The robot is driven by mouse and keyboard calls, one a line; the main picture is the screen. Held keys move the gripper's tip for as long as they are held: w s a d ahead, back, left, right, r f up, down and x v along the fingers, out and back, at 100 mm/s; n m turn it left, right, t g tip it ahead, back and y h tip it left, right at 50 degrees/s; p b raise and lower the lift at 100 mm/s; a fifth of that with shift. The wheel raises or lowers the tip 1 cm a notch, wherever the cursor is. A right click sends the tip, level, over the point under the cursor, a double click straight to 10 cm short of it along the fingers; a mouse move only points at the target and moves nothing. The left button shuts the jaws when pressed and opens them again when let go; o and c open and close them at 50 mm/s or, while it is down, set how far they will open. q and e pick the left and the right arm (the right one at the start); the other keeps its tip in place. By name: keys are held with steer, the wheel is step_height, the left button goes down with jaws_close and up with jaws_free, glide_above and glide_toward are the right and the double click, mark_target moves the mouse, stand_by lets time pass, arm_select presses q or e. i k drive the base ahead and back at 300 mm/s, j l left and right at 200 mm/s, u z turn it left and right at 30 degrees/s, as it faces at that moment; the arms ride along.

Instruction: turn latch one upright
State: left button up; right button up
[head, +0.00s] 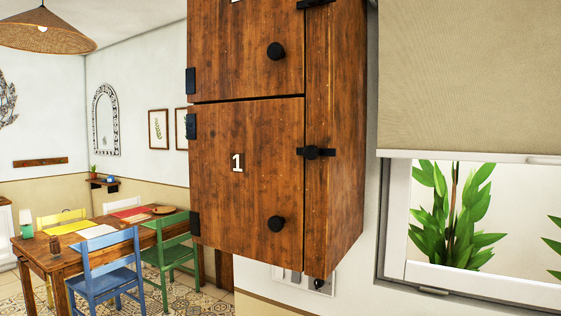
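A wooden cabinet door marked with a white 1 (237,163) fills the middle of the head view and is shut. Its black latch (313,152) lies horizontal, across the seam between the door and the frame on the right. A round black knob (276,223) sits low on the door. Black hinges (190,126) are on the door's left edge. A second door (245,60) with its own knob is above, and part of its horizontal latch (315,3) shows at the top edge. Neither of my grippers is in view.
A window (480,220) with a beige blind and plants is to the right of the cabinet. A wooden dining table (60,262) with colored chairs stands at the left. The space directly before the doors looks clear.

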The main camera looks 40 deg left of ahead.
mark_target(311, 152)
steer(key=u, duration=0.95)
